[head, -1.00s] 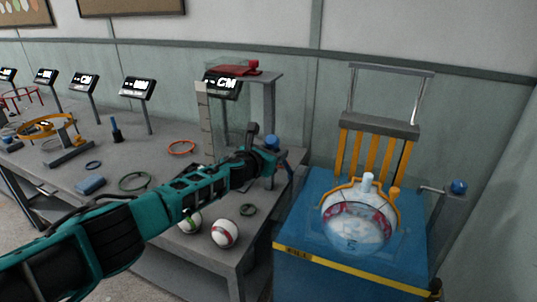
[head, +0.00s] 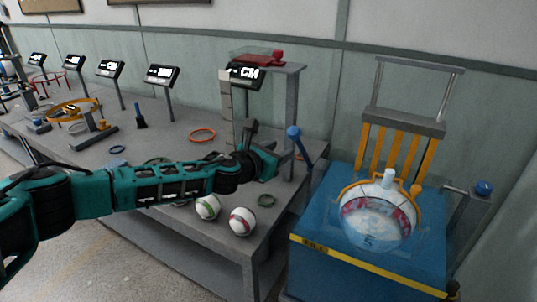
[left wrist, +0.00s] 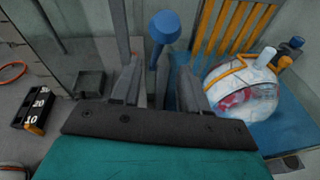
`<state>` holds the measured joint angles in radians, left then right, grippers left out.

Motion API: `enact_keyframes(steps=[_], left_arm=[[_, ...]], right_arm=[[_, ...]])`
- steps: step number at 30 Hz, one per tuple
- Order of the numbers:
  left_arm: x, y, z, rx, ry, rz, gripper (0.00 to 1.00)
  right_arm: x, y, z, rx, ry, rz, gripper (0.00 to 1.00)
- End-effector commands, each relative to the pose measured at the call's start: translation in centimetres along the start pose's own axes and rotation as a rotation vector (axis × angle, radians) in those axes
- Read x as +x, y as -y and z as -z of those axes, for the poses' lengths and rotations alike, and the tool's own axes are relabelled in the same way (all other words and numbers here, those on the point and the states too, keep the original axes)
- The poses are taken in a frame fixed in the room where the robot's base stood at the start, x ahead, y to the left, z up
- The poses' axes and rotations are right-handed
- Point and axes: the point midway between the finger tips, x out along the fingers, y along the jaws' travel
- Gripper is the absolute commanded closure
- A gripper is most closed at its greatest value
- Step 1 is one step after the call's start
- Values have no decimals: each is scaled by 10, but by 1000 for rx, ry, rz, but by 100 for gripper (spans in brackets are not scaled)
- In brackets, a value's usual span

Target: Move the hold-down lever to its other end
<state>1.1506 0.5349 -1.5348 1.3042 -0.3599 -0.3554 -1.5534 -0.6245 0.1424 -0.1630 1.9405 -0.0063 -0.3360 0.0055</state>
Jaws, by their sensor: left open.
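A lever with a blue knob (head: 294,132) and a blue rod stands tilted at the right end of the grey workbench, beside the blue press. My left gripper (head: 279,158) is open just left of the lever in the head view. In the left wrist view the blue knob (left wrist: 164,27) shows beyond and between the two open fingers (left wrist: 156,80); I cannot tell whether they touch the rod. A second blue knob (head: 483,188) sits on a post at the press's right side. My right gripper is not in view.
Two balls (head: 242,221) and an orange ring (head: 202,135) lie on the workbench (head: 185,160). A post with a red piece (head: 262,58) stands behind my gripper.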

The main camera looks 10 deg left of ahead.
Motion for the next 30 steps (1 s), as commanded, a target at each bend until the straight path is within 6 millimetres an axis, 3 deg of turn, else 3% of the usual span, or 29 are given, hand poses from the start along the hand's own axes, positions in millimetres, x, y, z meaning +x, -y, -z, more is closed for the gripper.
enact_keyframes(steps=[9, 21, 26, 30], left_arm=[[-34, 0, 0, 1, 0, 1, 56], [-39, 0, 0, 1, 0, 0, 56], [-39, 10, 2, -72, 2, 18, 70], [-40, 48, 10, -407, -2, 87, 84]], right_arm=[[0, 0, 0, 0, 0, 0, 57], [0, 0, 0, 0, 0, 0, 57], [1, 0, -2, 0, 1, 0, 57], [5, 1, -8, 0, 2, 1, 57]])
